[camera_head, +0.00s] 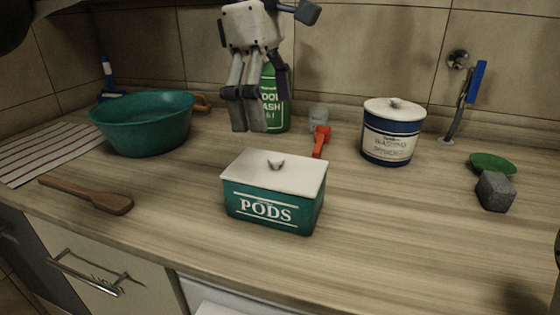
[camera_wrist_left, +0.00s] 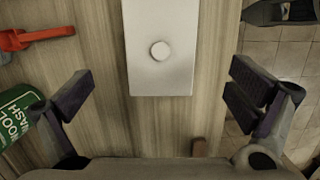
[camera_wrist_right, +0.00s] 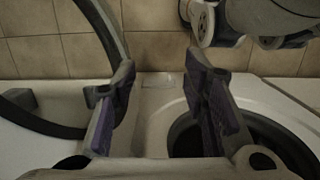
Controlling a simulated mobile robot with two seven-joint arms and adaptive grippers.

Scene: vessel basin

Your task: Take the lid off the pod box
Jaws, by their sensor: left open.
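The pod box (camera_head: 268,209) is a teal box with white "PODS" lettering, standing in the middle of the worktop. Its white lid (camera_head: 257,168) sits on top, with a small knob (camera_head: 276,164) in the middle. In the left wrist view the lid (camera_wrist_left: 140,75) and its round knob (camera_wrist_left: 160,51) show from above. My left gripper (camera_head: 250,122) is open and empty, pointing down above and behind the box, not touching it. Its spread fingers (camera_wrist_left: 162,90) show in the left wrist view. My right gripper (camera_wrist_right: 160,98) is open and empty, away from the box.
Behind the box are a green wool wash bottle (camera_head: 276,112), a red-handled tool (camera_head: 321,141) and a blue-white washing tin (camera_head: 390,143). A teal basin (camera_head: 145,128) and wooden spatula (camera_head: 90,195) lie left. A grey block (camera_head: 496,191) and green dish (camera_head: 493,162) are right.

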